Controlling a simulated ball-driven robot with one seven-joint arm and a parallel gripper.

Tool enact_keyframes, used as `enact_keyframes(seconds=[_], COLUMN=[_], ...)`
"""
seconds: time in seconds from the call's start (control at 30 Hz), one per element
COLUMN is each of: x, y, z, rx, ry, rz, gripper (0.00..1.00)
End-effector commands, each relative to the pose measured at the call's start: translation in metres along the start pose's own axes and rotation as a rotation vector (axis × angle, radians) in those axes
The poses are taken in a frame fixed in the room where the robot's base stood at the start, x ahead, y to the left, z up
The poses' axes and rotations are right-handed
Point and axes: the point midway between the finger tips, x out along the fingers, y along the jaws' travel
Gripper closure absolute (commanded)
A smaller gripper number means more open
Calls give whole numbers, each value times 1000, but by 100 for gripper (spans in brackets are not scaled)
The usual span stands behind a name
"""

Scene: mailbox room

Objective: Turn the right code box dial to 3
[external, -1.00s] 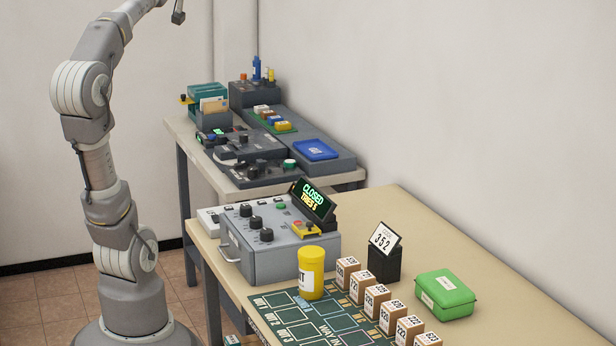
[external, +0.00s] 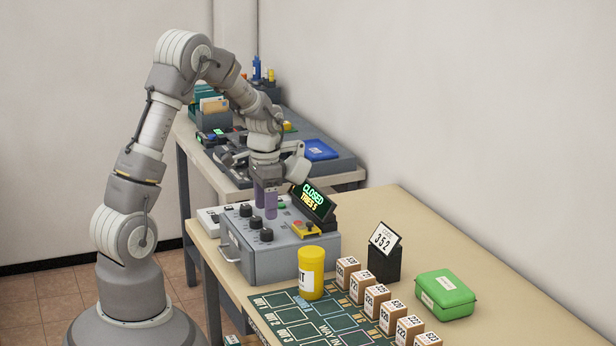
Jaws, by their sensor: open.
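The grey code box (external: 290,262) stands on the near table with a row of three black dials on its top. The dial nearest the camera (external: 266,235), the middle dial (external: 256,222) and the far dial (external: 245,210) are all uncovered. Their settings are too small to read. My gripper (external: 265,208) points down over the back of the box top, with its two purple fingers apart and nothing between them. It is just beyond the dials in the picture; I cannot tell whether it touches the box. The box display (external: 313,202) reads CLOSED, TRIES 5.
A card reading 352 (external: 384,239) stands on a black holder. A yellow canister (external: 311,272), several numbered blocks (external: 376,299) and a green case (external: 445,295) are on the near table. A second table behind holds a blue tray (external: 318,150) and other equipment.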

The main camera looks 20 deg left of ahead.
Motion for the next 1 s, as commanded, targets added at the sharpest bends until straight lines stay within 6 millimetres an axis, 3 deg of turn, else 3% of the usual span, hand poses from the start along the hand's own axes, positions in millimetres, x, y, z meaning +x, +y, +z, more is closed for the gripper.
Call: enact_keyframes(seconds=[0.1,0.3,0.7,0.93,1.0], x=[25,56,65,65,65], y=[0,0,-1,-1,-1], z=[0,0,-1,-1,-1], rx=[-2,-3,-4,-4,-5], ry=[-1,1,4,5,5], rz=[-1,-1,-3,-3,-3], gripper=[39,39,39,92,95])
